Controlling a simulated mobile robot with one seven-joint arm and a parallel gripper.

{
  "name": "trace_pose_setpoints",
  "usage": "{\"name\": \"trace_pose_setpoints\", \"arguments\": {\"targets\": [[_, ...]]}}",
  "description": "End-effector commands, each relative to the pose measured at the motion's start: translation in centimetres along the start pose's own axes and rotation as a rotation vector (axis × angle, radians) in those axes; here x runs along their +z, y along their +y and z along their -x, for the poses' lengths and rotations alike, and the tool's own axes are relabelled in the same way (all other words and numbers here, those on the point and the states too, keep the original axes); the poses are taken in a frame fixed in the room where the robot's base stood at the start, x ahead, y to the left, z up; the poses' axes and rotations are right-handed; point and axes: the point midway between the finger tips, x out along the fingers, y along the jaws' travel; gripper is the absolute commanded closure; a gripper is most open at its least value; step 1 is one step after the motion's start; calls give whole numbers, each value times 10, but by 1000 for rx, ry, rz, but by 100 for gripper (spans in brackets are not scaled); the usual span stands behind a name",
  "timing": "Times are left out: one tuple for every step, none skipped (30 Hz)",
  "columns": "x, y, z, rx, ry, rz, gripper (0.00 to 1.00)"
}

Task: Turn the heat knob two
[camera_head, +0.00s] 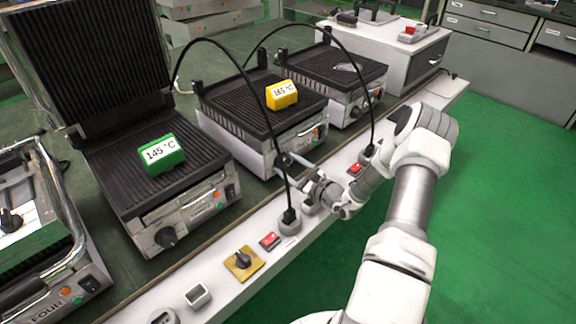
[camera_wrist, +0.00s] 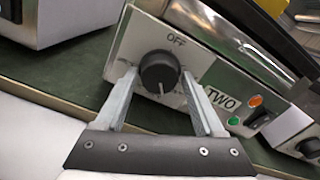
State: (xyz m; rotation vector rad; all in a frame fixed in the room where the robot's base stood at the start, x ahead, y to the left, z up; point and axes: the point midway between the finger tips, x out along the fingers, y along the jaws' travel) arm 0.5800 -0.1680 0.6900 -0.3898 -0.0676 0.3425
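The heat knob of grill two (camera_wrist: 160,72) is round and black, on a metal panel with "OFF" above it and a "TWO" label to its right. Its white mark points down. In the head view, my gripper (camera_head: 285,165) is at the front of the middle grill (camera_head: 232,108), which carries a yellow block reading 165 °C (camera_head: 281,95).
A grill with a raised lid (camera_head: 90,60) and green 145 °C block (camera_head: 162,155) stands left. Another grill (camera_head: 335,68) stands behind right. Black cables arch to sockets (camera_head: 289,222) on the white ledge, which also bears red switches (camera_head: 269,241) and a yellow-plated knob (camera_head: 243,261).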

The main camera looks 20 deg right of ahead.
Motion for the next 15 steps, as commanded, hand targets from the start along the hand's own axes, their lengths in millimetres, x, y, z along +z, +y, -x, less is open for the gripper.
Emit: {"name": "trace_pose_setpoints", "arguments": {"targets": [[0,0,0,0,0,0,18],[0,0,0,0,0,0,13],[0,0,0,0,0,-1,12],[0,0,0,0,0,-1,12],[0,0,0,1,-1,-1,12],[0,0,0,1,-1,-1,12],[0,0,0,1,-1,-1,12],[0,0,0,1,-1,-1,12],[0,0,0,1,-1,-1,12],[0,0,0,1,-1,-1,12],[0,0,0,1,-1,-1,12],[0,0,2,1,-1,-1,12],[0,0,4,1,0,-1,12],[0,0,6,0,0,-1,12],[0,-1,11,0,1,-1,12]]}}
